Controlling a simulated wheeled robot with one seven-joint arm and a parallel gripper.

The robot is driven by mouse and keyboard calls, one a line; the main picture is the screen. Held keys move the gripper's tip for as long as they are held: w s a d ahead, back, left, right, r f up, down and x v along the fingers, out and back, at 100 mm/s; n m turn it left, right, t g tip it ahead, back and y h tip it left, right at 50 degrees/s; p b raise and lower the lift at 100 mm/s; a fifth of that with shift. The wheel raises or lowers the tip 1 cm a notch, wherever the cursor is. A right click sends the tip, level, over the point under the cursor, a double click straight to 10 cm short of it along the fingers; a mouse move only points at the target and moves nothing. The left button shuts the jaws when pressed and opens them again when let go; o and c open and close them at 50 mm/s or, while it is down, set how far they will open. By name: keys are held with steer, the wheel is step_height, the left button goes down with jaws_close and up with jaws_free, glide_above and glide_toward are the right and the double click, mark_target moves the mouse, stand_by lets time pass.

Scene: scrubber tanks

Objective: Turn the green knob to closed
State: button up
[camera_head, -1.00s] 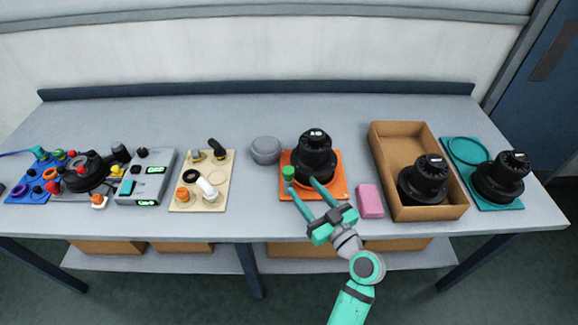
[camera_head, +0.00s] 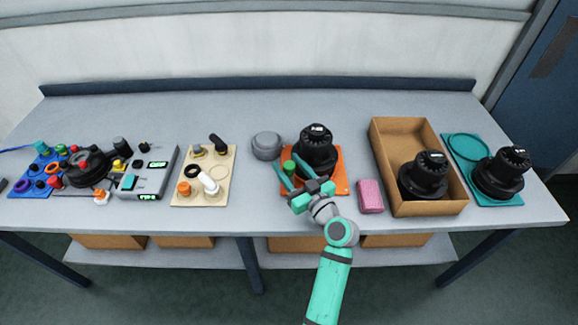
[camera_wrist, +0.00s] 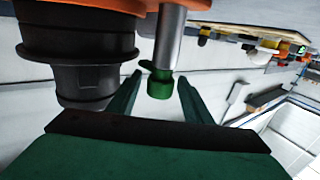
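The green knob (camera_head: 289,166) sits at the left of the orange board (camera_head: 336,188), beside a black scrubber tank unit (camera_head: 317,148). In the wrist view the green knob (camera_wrist: 160,84) is on the end of a grey cylinder and has a small side tab. My gripper (camera_head: 284,172) is open, with its two green fingers reaching over the board around the knob's area. In the wrist view my gripper (camera_wrist: 160,95) has one finger on each side of the knob, with gaps visible on both sides. The black unit (camera_wrist: 75,55) is close beside the left finger.
A grey round lid (camera_head: 267,145) lies left of the board. A pink sponge (camera_head: 370,196) lies to its right, before a cardboard box (camera_head: 392,150) holding another black unit. A beige board (camera_head: 205,178) with fittings stands farther left. The table behind is clear.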

steer(key=c, duration=0.9)
steer(key=shift+o, duration=0.2)
steer(key=shift+m+t+h, duration=0.4)
steer(key=shift+m+h, duration=0.1)
steer(key=shift+h, duration=0.2)
steer(key=shift+a+m+t+h, duration=0.1)
steer(key=shift+m+t+h, duration=0.3)
steer(key=shift+m+h, duration=0.45)
steer(key=shift+m+t+h, duration=0.5)
steer(key=shift+m+h, duration=0.65)
steer(key=shift+h, duration=1)
steer(key=shift+d+m+h, duration=0.2)
steer(key=shift+m+h, duration=0.5)
steer(key=shift+h, duration=0.4)
steer(key=o, duration=1)
steer(key=shift+o, duration=0.2)
steer(key=shift+s, duration=0.1)
